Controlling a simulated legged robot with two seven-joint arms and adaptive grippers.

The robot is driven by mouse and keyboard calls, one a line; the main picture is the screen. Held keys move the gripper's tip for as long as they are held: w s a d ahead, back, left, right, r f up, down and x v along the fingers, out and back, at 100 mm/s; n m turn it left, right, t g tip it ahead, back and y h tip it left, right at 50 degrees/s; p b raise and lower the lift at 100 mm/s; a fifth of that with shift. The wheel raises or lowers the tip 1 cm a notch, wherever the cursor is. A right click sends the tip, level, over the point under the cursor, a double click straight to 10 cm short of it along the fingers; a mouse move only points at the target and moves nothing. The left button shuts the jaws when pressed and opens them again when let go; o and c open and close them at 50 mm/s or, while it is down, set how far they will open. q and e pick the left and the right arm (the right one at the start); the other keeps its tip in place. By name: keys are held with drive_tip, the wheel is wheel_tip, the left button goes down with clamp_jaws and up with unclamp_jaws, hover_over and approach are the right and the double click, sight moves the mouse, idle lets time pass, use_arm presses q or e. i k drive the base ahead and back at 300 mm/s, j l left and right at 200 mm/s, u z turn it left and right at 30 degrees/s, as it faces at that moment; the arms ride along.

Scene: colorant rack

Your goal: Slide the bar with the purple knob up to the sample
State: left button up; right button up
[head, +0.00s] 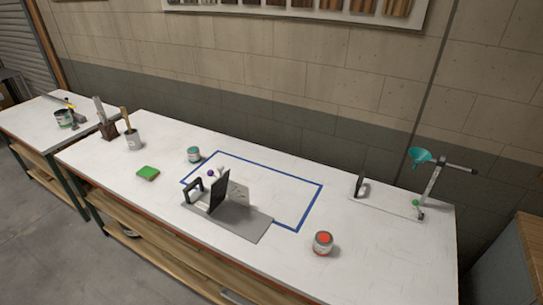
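A small purple knob (211,173) shows at the back left of a grey base plate (250,226) on the white table. A pale knob or stem (221,171) is just right of it. The bar under the purple knob is mostly hidden behind a black upright plate (219,191). A black handle (193,190) stands at the plate's left end. A pale panel (239,193) stands right of the black plate. I cannot tell which piece is the sample. Neither of my grippers is in view.
A blue outline (308,207) on the white table (350,250) surrounds part of the base plate. A stand with a teal funnel (420,156) is at right.

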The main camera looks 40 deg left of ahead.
sight(209, 173)
drive_tip(key=j+u, duration=0.25)
drive_tip(key=j, duration=1.35)
drive_tip(key=j+u, duration=0.2)
drive_tip(key=j, duration=1.4)
